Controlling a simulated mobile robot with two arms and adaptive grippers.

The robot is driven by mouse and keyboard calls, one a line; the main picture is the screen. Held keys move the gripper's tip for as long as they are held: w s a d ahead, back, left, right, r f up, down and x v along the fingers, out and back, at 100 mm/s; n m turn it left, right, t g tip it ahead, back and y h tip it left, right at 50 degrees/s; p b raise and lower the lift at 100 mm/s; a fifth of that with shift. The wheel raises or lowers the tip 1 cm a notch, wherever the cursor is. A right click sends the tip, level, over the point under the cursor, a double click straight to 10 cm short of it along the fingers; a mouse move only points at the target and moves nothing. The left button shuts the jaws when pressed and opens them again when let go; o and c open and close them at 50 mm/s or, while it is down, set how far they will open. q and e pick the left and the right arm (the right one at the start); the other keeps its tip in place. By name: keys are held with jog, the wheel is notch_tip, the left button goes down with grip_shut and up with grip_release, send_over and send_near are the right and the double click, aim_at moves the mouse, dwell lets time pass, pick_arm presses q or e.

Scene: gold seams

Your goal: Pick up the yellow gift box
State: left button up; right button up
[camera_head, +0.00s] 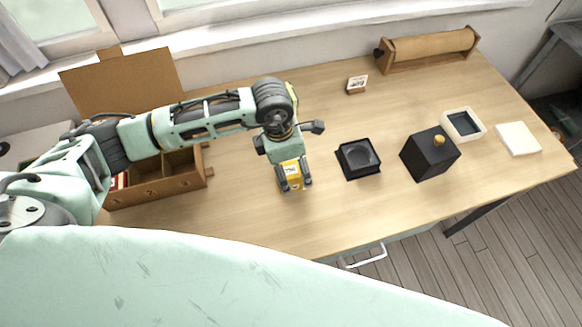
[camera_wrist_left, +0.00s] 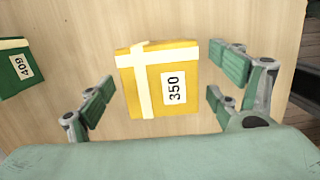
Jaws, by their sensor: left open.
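The yellow gift box (camera_head: 291,170) sits on the wooden table below my left gripper (camera_head: 293,184) in the head view. In the left wrist view the yellow gift box (camera_wrist_left: 158,80) has a pale ribbon cross and a white label reading 350. My left gripper (camera_wrist_left: 160,97) is open, with its fingers on either side of the box and visible gaps between fingers and box. In the head view the gripper partly hides the box. My right gripper is not in view.
A green box (camera_wrist_left: 17,70) labelled 409 lies left in the wrist view. A brown compartment box (camera_head: 160,192) stands left. A black tray (camera_head: 358,159), a black box (camera_head: 430,156), a white-rimmed tray (camera_head: 480,124) and a white pad (camera_head: 518,138) stand right. The table's front is clear.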

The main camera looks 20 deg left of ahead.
pick_arm(q)
jog(key=shift+f, duration=0.2)
jog(key=c, duration=1.3)
jog(key=shift+r, duration=0.1)
jog(key=shift+c, duration=0.8)
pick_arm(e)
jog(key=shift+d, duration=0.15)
